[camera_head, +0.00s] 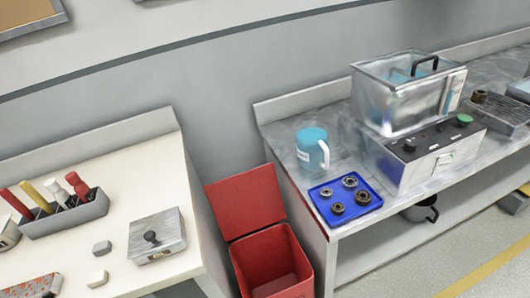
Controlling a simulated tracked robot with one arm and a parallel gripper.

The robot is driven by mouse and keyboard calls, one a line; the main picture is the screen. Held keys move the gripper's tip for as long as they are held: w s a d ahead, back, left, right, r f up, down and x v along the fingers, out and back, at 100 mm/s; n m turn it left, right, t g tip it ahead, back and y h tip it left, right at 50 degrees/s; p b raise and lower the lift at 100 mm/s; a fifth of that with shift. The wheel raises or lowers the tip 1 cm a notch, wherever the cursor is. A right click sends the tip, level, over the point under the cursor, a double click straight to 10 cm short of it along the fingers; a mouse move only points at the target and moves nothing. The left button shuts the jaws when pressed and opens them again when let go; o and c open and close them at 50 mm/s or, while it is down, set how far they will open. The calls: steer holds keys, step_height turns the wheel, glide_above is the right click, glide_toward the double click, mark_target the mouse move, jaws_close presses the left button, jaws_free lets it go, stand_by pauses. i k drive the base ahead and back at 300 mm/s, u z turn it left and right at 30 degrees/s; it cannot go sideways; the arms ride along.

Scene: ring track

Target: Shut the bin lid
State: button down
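A red bin (268,254) stands on the floor between two tables, in the lower middle of the view. Its red lid (246,203) is open, tilted up and back toward the wall behind the bin. I see into the bin's opening, and its lower front is cut off by the bottom edge. My gripper does not show in this view.
A cream table (125,226) at left holds a grey marker holder (65,216) and a metal box (157,236). The metal table (300,145) at right carries a blue tray (345,198) with several rings, a blue jug (312,148) and a tank unit (405,95). Floor shows at far right.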

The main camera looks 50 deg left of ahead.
mark_target(247, 201)
steer(key=u, duration=0.35)
steer(key=i, duration=1.05)
steer(key=u, duration=0.95)
steer(key=i, duration=0.3)
steer(key=u, duration=0.2)
steer(key=k, duration=0.9)
steer(key=u, duration=0.15)
steer(key=i, duration=0.9)
steer(key=z, duration=0.05)
